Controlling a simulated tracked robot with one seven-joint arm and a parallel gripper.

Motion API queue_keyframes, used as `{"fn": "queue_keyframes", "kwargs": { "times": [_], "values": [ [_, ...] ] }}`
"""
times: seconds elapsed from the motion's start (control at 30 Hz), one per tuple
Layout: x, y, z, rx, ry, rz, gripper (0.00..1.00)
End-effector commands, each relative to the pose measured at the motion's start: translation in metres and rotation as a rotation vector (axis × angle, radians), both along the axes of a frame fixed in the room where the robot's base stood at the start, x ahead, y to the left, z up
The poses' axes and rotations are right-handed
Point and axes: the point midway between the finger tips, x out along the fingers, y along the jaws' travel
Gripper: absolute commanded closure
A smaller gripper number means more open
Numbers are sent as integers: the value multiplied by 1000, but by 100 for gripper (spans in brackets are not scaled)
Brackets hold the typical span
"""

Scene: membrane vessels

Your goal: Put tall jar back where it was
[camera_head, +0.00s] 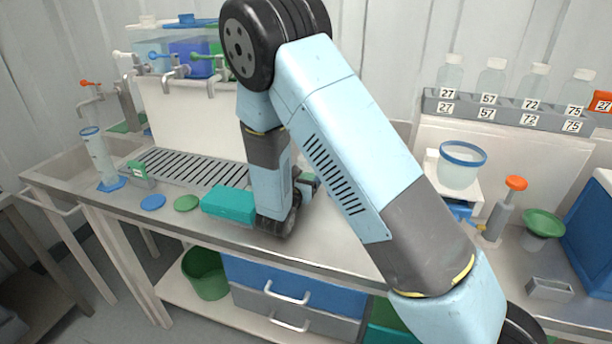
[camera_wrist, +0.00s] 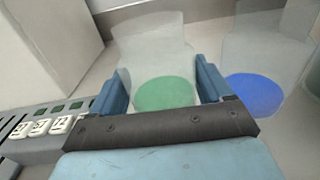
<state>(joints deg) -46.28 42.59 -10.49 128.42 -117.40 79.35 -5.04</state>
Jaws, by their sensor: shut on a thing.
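In the wrist view, my gripper (camera_wrist: 160,70) is shut on a clear, see-through jar (camera_wrist: 152,45) with a green round base, one finger on each side of it. A second clear vessel (camera_wrist: 268,50) with a blue round base stands close on the right, beside my right finger. In the head view my arm covers the gripper and the held jar. I cannot tell whether the held jar touches the surface beneath it.
In the wrist view, a grey numbered rack (camera_wrist: 40,130) lies at left. A teal block (camera_head: 228,202) sits beside my wrist. A measuring cylinder (camera_head: 100,158) stands at far left.

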Motion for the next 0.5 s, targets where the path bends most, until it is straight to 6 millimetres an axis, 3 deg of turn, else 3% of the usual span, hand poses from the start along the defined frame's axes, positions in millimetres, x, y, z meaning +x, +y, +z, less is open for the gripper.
{"fn": "queue_keyframes", "kwargs": {
  "times": [0.13, 0.17, 0.37, 0.5],
  "values": [
    [0, 0, -2, -1, 0, 0, 62],
    [0, 0, -3, -1, 0, 0, 21],
    [0, 0, -2, 0, 0, 0, 1],
    [0, 0, -2, 1, 0, 1, 0]
  ]
}}
